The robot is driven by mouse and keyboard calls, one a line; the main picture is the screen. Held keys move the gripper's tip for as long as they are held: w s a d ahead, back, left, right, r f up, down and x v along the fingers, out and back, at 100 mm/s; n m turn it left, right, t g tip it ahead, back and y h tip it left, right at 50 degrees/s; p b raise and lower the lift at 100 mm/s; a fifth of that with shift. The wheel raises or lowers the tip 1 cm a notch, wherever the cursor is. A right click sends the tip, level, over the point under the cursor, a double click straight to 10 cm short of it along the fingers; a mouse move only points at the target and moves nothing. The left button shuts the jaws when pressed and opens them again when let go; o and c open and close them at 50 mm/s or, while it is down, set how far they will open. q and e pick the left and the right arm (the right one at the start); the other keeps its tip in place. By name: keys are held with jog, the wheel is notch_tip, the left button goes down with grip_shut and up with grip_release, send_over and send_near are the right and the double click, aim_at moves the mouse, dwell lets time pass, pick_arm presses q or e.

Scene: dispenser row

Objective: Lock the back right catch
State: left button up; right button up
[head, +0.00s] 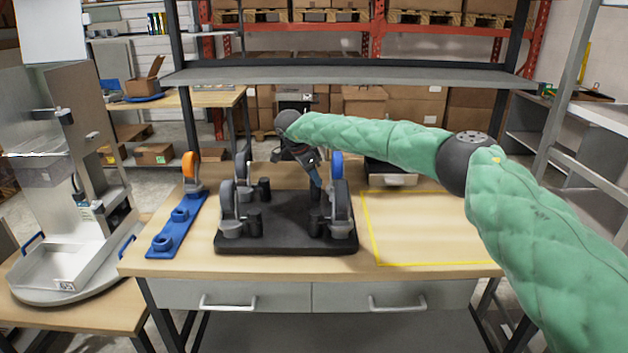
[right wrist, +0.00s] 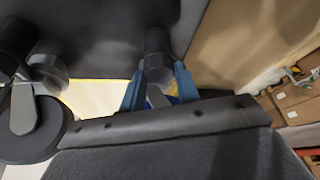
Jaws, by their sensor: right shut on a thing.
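A black base plate (head: 285,240) lies on the workbench with upright caster wheels and short dark posts at its corners. The back right catch, a short dark post (head: 315,194), stands beside the blue-wheeled caster (head: 337,165). My right gripper (head: 317,182) reaches down from behind, with blue fingers shut around this post. In the right wrist view the dark post (right wrist: 157,45) sits between the blue fingers (right wrist: 158,88). Whether the catch is locked cannot be told. The gripper's body partly hides the back right corner in the head view. My left gripper is out of view.
A blue rack (head: 177,228) with an orange-wheeled caster (head: 189,166) lies left of the plate. A yellow-outlined area (head: 430,230) on the right is empty. A shelf (head: 350,76) spans above the bench. A white tray (head: 62,268) stands at far left.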

jog(key=m+g+b, duration=0.1)
jog(key=m, duration=0.2)
jog(key=shift+w+b, duration=0.15)
jog(key=shift+b, duration=0.2)
jog(key=m+g+b, duration=0.1)
jog(key=m, duration=0.2)
jog(key=shift+m, duration=0.4)
jog(key=m+g, duration=0.1)
jog(key=m, duration=0.1)
jog(key=shift+w+r+m, duration=0.1)
jog(key=shift+m, duration=0.2)
jog(key=m+g, duration=0.1)
jog(key=m, duration=0.2)
jog(key=shift+w+y, duration=0.1)
jog(key=shift+y, duration=0.2)
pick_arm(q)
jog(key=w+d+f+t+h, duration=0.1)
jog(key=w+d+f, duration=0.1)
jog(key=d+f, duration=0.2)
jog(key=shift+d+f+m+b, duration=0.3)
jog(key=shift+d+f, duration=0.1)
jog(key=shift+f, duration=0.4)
pick_arm(e)
jog(key=shift+m+g, duration=0.3)
jog(key=shift+m, duration=0.1)
jog(key=shift+d, duration=0.1)
jog(key=o, duration=1)
